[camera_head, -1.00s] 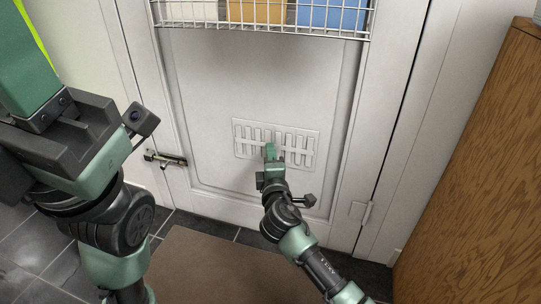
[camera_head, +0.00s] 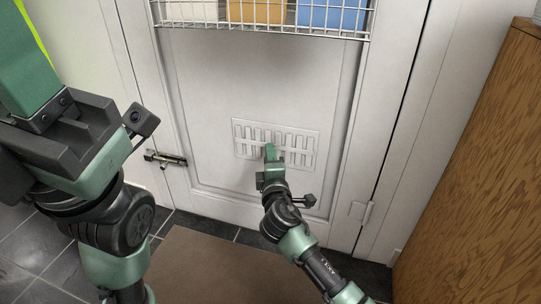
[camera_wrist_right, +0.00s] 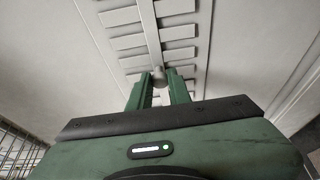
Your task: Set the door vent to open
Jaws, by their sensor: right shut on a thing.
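The door vent (camera_head: 304,146) is a white rectangular grille with upright slots, low on the white door panel. In the right wrist view the vent (camera_wrist_right: 125,42) shows two rows of slots with a smooth strip between them. My right gripper (camera_head: 270,150) is at the vent's lower middle. In the wrist view its fingers (camera_wrist_right: 159,82) are shut on a small grey knob (camera_wrist_right: 158,73) at the strip. My left gripper (camera_head: 25,60) is large and close to the camera at the left, away from the vent; its fingertips are not clear.
A wire basket (camera_head: 270,30) with coloured items hangs on the door above the vent. A metal bolt (camera_head: 165,158) sits at the door's left edge. A wooden cabinet (camera_head: 470,170) stands at the right. A brown mat (camera_head: 215,265) lies on dark floor tiles.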

